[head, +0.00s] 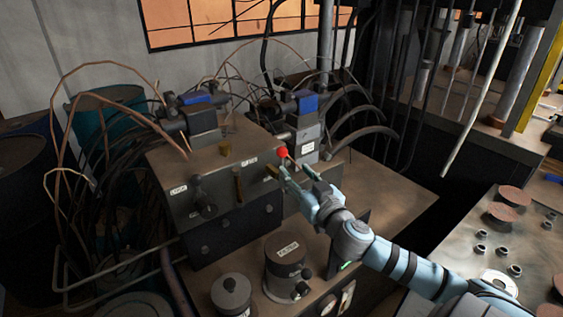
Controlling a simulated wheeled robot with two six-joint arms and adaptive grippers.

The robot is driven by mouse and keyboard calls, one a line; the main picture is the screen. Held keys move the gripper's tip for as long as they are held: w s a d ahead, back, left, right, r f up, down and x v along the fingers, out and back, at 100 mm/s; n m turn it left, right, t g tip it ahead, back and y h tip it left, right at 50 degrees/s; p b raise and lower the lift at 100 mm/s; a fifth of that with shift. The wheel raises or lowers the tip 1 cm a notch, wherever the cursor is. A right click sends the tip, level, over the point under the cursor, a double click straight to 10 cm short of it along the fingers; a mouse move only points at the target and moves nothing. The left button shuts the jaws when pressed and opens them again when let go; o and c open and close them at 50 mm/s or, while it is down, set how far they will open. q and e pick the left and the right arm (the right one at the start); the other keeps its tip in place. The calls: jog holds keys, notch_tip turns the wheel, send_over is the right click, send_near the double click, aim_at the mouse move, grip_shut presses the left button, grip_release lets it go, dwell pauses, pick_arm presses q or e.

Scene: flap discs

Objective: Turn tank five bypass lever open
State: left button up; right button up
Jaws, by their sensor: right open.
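A grey-brown valve block (218,176) stands on the bench, with small labels on its top and front that are too small to read surely. A red ball knob (282,153) shows at the block's right end, probably the end of a lever; its shaft is mostly hidden behind my fingers. My right gripper (291,174) reaches in from the lower right and is open, its fingertips close to the red knob. I cannot tell whether they touch it. A brass-coloured upright handle (238,184) and a dark knob (204,202) are on the block's front. My left gripper is out of view.
Blue-topped valves (305,103) with cables and hoses stand behind the block. A dark filter housing (287,263) and a smaller capped cylinder (231,293) stand in front. At the right, a metal table (475,270) holds reddish discs (514,196) and nuts. Bare bench top lies right of the block.

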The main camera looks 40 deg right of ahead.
aim_at(282, 160)
jog(key=x, duration=0.5)
jog(key=p+x, duration=0.1)
jog(key=x, duration=0.2)
jog(key=shift+w+a+f, duration=0.1)
jog(key=shift+w+f, duration=0.25)
jog(key=shift+w, duration=0.2)
jog(key=shift+s+r, duration=0.15)
jog(key=shift+s, duration=0.25)
jog(key=shift+c, duration=0.2)
jog(key=c, duration=0.3)
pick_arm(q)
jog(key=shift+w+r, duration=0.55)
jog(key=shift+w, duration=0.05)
pick_arm(e)
jog(key=shift+w, duration=0.15)
grip_shut()
